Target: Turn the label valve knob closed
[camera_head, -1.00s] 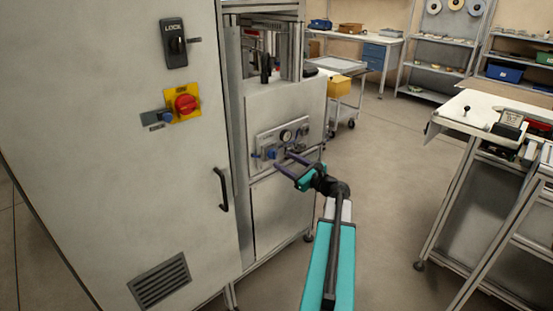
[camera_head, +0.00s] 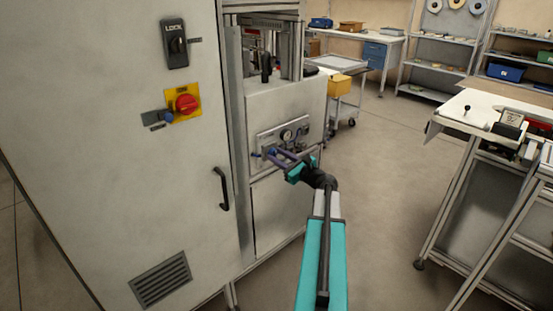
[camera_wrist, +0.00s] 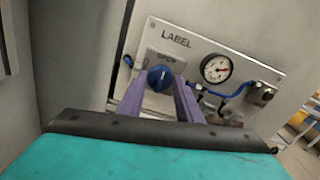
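The label valve knob (camera_wrist: 160,78) is blue and round. It sits on the panel (camera_wrist: 205,48) marked LABEL, just under a small plate (camera_wrist: 166,58) reading OPEN. My gripper (camera_wrist: 161,82) has two purple fingers spread apart, one on each side of the knob in the wrist view. Thin gaps seem to show beside the knob, so I see no firm grip. In the head view my gripper (camera_head: 278,156) is at the panel on the grey machine, and its fingers largely cover the knob there.
A pressure gauge (camera_wrist: 216,68) and a blue hose (camera_wrist: 232,93) are right of the knob on the panel. A tall cabinet (camera_head: 110,130) with a red rotary switch (camera_head: 186,104) stands at the left. Open floor (camera_head: 385,180) lies right of the arm.

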